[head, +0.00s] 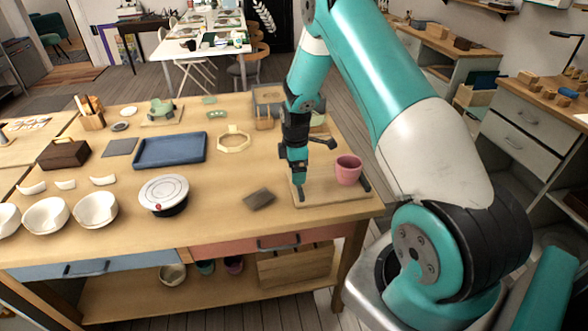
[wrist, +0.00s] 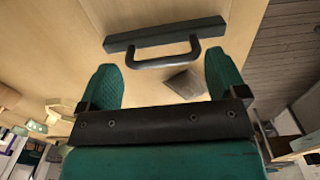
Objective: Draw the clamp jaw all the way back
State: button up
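The clamp jaw shows in the wrist view as a dark bar (wrist: 165,35) with a U-shaped handle (wrist: 165,60). The handle lies ahead of and between the fingertips of my gripper (wrist: 161,61). The two green fingers are spread wide with nothing held; I cannot tell if they touch the handle. In the head view my gripper (head: 299,184) points down over the left side of a wooden clamp board (head: 332,198), partly hiding the jaw there. A pink cup (head: 348,171) stands upright on the board, with another dark bar (head: 365,185) at its right.
A grey-brown flat piece (head: 259,198) lies left of the board. A round white-topped tin (head: 164,194), a blue tray (head: 171,150) and a pale hexagonal frame (head: 233,139) are further left. The bench front edge is close to the board.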

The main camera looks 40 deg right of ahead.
jog(key=shift+o, duration=0.6)
jog(key=shift+w+a, duration=0.15)
jog(key=shift+a, duration=0.05)
jog(key=shift+d+r, duration=0.1)
jog(key=shift+r, duration=0.1)
notch_tip(320, 180, up, 17)
jog(key=b, duration=0.2)
jog(key=shift+b, duration=0.3)
jog(key=shift+r, duration=0.1)
jog(key=s+a+r+m+t+y, duration=0.1)
jog(key=s+a+r, duration=0.3)
jog(key=a, duration=0.5)
jog(key=s+a+r+m+y, duration=0.1)
jog(key=s+a+r, duration=0.3)
jog(key=a, duration=0.6)
jog(key=s+a+m+y, duration=0.1)
jog(key=s+a, duration=0.4)
jog(key=s, duration=0.5)
jog(key=s+a+m+g+y, duration=0.1)
jog(key=s+a+m, duration=0.1)
jog(key=s+a, duration=0.4)
jog(key=s, duration=0.4)
jog(key=shift+a+r, duration=0.15)
jog(key=shift+r, duration=0.1)
